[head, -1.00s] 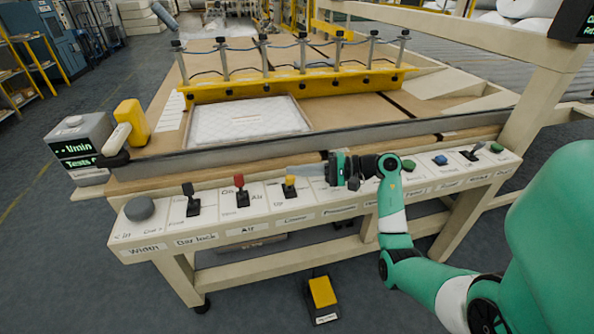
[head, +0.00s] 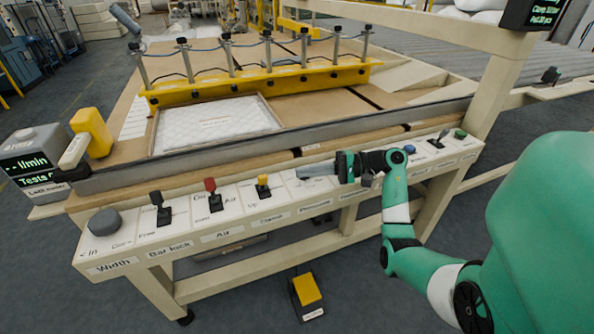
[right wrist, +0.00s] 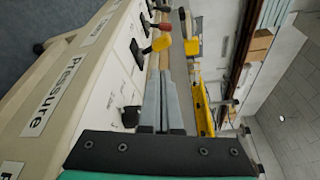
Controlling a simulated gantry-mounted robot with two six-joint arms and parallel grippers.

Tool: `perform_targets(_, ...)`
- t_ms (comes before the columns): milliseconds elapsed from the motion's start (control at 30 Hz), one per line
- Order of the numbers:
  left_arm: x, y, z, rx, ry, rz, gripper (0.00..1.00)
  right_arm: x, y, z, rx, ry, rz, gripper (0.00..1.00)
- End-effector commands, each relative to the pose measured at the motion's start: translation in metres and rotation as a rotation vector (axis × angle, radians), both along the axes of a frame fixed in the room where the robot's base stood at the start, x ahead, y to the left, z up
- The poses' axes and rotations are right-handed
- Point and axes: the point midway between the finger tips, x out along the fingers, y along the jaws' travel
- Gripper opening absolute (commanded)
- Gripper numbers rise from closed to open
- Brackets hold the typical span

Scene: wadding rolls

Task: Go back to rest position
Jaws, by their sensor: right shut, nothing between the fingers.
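My right gripper (head: 300,171) is shut and empty. It hovers over the white control panel (head: 205,233), pointing left, just right of the yellow-topped lever (head: 263,182). In the right wrist view, its two grey fingers (right wrist: 161,100) lie together, pointing toward the yellow lever (right wrist: 161,43) and the red lever (right wrist: 163,27), with a gap before them. My left gripper is not in view.
The red lever (head: 210,187), a black lever (head: 158,205) and a dark knob (head: 104,222) stand along the panel's left. Behind is a yellow clamp bar (head: 260,84) over a white quilted pad (head: 217,122). A yellow foot pedal (head: 307,289) sits on the floor.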

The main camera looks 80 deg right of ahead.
Motion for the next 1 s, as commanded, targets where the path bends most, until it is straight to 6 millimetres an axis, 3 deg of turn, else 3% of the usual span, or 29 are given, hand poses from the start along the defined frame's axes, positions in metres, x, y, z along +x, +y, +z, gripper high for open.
perform_targets(633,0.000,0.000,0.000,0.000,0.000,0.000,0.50,-0.002,-0.001,0.000,0.000,0.000,0.002,0.00)
perform_targets(733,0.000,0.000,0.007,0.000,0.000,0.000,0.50,0.007,0.006,0.006,0.000,0.000,0.027,0.00)
perform_targets(867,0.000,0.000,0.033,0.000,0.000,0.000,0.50,0.050,0.043,0.037,-0.013,-0.002,0.158,0.00)
perform_targets(967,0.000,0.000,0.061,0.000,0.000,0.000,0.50,0.097,0.097,0.077,-0.051,-0.015,0.323,0.00)
perform_targets(1000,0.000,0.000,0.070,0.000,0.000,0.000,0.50,0.111,0.124,0.095,-0.073,-0.034,0.396,0.00)
